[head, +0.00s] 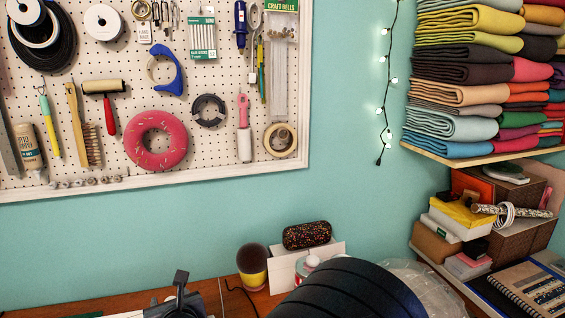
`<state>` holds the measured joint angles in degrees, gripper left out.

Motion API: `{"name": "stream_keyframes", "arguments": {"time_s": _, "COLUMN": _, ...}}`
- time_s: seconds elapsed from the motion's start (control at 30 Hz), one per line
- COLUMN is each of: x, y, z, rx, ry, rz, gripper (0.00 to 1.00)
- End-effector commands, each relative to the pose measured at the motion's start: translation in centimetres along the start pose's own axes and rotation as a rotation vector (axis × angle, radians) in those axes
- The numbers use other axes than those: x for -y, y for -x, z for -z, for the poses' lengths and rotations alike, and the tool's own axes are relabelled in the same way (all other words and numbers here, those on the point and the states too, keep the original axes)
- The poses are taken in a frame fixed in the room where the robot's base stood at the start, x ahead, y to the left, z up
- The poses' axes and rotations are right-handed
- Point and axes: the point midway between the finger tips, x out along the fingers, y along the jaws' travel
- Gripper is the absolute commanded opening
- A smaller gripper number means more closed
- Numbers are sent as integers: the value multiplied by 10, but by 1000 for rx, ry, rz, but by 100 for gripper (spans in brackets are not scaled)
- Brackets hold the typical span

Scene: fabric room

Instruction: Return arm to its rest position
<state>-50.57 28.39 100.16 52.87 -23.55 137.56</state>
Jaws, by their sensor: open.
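My gripper is not in the head view, and I cannot make out my arm with certainty. A black ribbed rounded shape (350,291) rises at the bottom edge, right of the middle. I cannot tell what it is. A dark upright object (180,296) stands at the bottom edge to the left, cut off by the frame. I see nothing held.
A wooden desk (115,298) runs along the bottom, with a dark-and-yellow rounded item (252,267) and a speckled case (307,235) on a white box. A pegboard (215,130) of tools hangs behind. Shelves of folded fabric (470,90) and boxes (460,215) stand right.

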Motion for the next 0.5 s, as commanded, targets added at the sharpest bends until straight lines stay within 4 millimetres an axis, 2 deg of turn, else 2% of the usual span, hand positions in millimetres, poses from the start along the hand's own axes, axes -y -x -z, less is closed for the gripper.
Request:
{"name": "stream_keyframes", "arguments": {"time_s": 0.37, "x": 0, "y": -3, "z": 7, "rx": 0, "ry": 0, "rz": 0, "gripper": 50}}
{"name": "stream_keyframes", "arguments": {"time_s": 0.5, "x": -1, "y": 11, "z": 5, "rx": 2, "ry": 0, "rz": -2, "gripper": 50}}
